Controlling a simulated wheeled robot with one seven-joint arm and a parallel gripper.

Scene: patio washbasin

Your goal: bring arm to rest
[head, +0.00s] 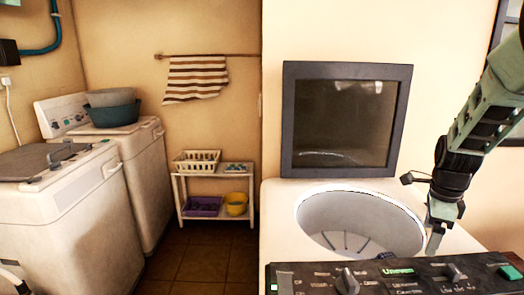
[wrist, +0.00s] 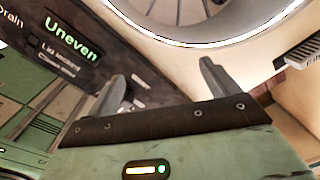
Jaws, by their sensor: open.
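My arm comes in from the right edge of the head view and hangs downward. My gripper (head: 443,226) is open beside the right rim of a round white tub (head: 345,205), above the back edge of a dark control panel (head: 395,278). In the wrist view my gripper (wrist: 163,82) shows two grey fingers spread apart with nothing between them. The panel (wrist: 70,48), with a lit "Uneven" label, lies to the left there, and the tub's bright rim (wrist: 215,44) curves across the top. I cannot tell whether a finger touches the panel.
A dark-framed pane (head: 345,120) stands behind the tub. At left are two white washing machines (head: 65,215), the rear one bearing stacked basins (head: 112,112). A small white shelf (head: 215,170) holds baskets. A striped towel (head: 197,78) hangs above. The tiled floor (head: 200,265) between is clear.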

